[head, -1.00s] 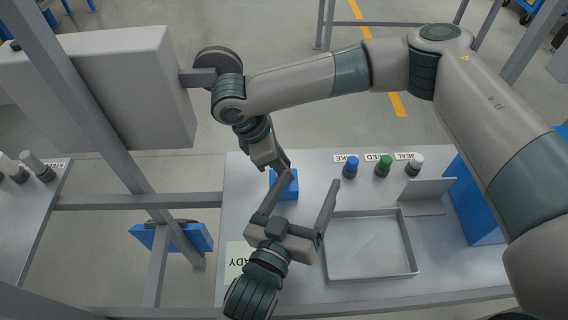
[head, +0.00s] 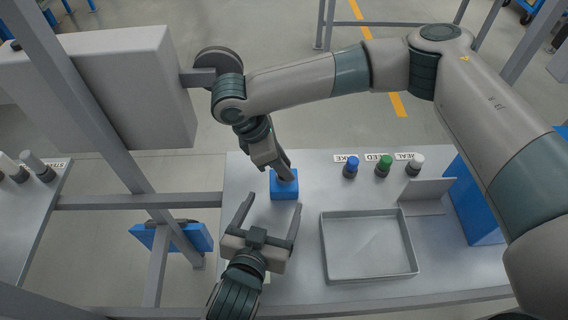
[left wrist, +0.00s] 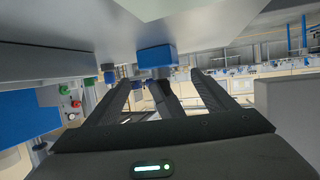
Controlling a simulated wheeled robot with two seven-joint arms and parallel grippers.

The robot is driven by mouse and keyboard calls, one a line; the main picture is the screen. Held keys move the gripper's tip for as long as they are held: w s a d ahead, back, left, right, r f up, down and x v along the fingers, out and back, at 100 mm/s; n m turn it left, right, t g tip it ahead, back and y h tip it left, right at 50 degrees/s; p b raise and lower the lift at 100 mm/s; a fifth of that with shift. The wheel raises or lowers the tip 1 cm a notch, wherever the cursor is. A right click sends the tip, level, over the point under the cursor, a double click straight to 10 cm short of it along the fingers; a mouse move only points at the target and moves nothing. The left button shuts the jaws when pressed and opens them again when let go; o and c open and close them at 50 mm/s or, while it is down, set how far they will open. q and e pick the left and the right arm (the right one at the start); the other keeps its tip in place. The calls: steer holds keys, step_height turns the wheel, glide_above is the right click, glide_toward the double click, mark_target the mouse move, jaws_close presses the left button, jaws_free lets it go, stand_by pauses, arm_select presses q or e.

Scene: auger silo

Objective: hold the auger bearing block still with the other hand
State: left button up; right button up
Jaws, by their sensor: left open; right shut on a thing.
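The auger bearing block, a blue block (head: 284,190), sits on the grey worktable (head: 310,225). My right gripper (head: 287,178) reaches down from above and is shut at the block's top; what its fingers hold is hidden. My left gripper (head: 270,203) is open and empty, just on the near side of the block, fingers pointing towards it. The left wrist view, with the table at its top, shows the blue block (left wrist: 157,56) ahead, in line with the gap between my left fingers (left wrist: 161,82). They appear clear of it.
An empty grey tray (head: 368,270) lies right of my left gripper. Blue (head: 350,166), green (head: 383,165) and white (head: 415,164) capped items stand along the far edge by labels. A blue box (head: 475,205) stands at right. A grey frame post (head: 105,120) rises at left.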

mark_target(281, 187)
arm_select(q)
steer(key=shift+x, duration=5.05)
steer(key=c, duration=0.8)
steer(key=shift+c, duration=0.5)
steer(key=shift+f, duration=0.1)
